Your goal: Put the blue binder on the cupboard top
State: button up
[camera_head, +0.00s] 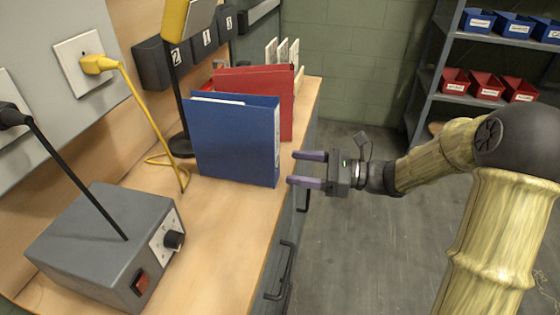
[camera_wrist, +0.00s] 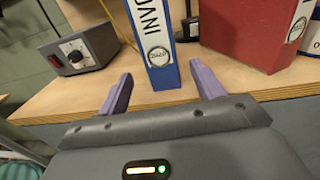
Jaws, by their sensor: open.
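The blue binder (camera_head: 235,138) stands upright on the wooden cupboard top (camera_head: 225,222). Its labelled spine faces the right edge, and in the wrist view the spine (camera_wrist: 158,72) shows lettering and a round emblem. My gripper (camera_head: 310,169) is open and empty, just right of the spine, with its fingers pointing at it. In the wrist view the spine lies beyond and between the two purple fingers (camera_wrist: 160,85), and I see no contact.
A red binder (camera_head: 268,84) stands close behind the blue one. A grey box with a knob (camera_head: 105,245) sits at the front left. A black lamp stand (camera_head: 180,144) and yellow cable (camera_head: 152,125) are left of the binders. Shelves with bins (camera_head: 490,60) stand at the back right.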

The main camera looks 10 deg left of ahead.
jog(key=d, duration=0.4)
jog(key=shift+d, duration=0.1)
dwell(0.5)
jog(key=s+d+f+n+g+h, duration=0.3)
jog(key=s+f+n+h, duration=0.4)
jog(key=s+f+h, duration=0.25)
jog(key=s+d+f+n+t+h, duration=0.1)
jog(key=s+d+n+t+h, duration=0.1)
jog(key=d+n+h, duration=0.2)
jog(key=s+d+f+n+t+h, duration=0.1)
jog(key=s+d+n+t+h, duration=0.1)
jog(key=d+n, duration=0.5)
jog(key=shift+d+t+h, duration=0.6)
jog(key=shift+h, duration=0.65)
jog(key=shift+c, duration=0.2)
